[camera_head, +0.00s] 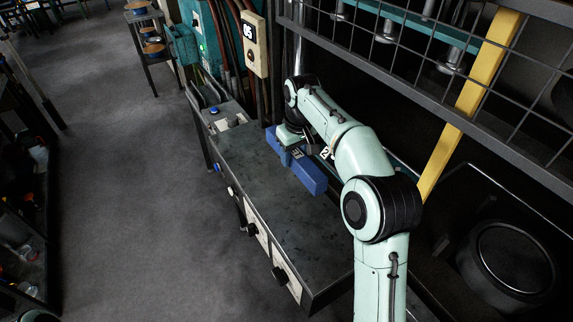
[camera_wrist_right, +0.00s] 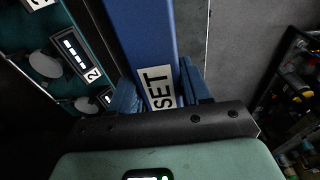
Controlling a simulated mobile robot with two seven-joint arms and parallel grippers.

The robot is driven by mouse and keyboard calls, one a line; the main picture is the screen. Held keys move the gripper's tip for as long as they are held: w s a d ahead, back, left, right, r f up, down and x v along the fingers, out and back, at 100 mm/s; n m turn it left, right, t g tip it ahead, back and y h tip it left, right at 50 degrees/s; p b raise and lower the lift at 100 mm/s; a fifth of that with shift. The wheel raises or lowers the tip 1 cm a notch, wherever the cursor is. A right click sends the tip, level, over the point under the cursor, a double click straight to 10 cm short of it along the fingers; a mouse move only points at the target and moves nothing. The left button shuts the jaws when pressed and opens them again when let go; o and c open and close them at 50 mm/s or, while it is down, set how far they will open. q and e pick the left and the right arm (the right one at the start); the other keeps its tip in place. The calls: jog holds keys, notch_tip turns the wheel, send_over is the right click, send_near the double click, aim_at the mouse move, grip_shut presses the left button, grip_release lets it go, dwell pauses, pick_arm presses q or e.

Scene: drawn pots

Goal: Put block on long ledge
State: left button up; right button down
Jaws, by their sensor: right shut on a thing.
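A long blue block (camera_head: 309,176) with a white label is at the far part of a long grey ledge-like bench top (camera_head: 285,235) in the head view. My right gripper (camera_head: 290,150) is shut on the block, partly hidden by its own arm. In the right wrist view, the block (camera_wrist_right: 143,35) runs between the two blue fingers of my right gripper (camera_wrist_right: 157,90), and its label reads "SET". I cannot tell whether the block touches the bench top or is held above it. My left gripper is out of view.
A teal panel with knobs (camera_wrist_right: 45,65) lies beside the block in the wrist view. A wire-mesh rack (camera_head: 440,65) and a yellow post (camera_head: 470,95) stand on the right. A control box with a blue button (camera_head: 214,110) sits at the bench's far end. The nearer bench top is clear.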

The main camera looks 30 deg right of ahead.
jog(key=b, duration=0.2)
send_over(292, 203)
notch_tip(292, 203, down, 12)
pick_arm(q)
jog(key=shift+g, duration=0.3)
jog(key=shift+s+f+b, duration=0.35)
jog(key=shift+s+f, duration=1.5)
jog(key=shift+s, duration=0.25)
pick_arm(e)
jog(key=shift+s+d+f, duration=0.1)
jog(key=shift+f, duration=2.95)
jog(key=shift+f, duration=0.15)
jog(key=c, duration=0.5)
grip_release()
jog(key=shift+s+f, duration=0.1)
jog(key=shift+s, duration=0.05)
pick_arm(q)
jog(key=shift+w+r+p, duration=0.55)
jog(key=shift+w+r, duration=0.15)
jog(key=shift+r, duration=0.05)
pick_arm(e)
notch_tip(292, 203, up, 12)
jog(key=s, duration=0.1)
jog(key=shift+s, duration=0.25)
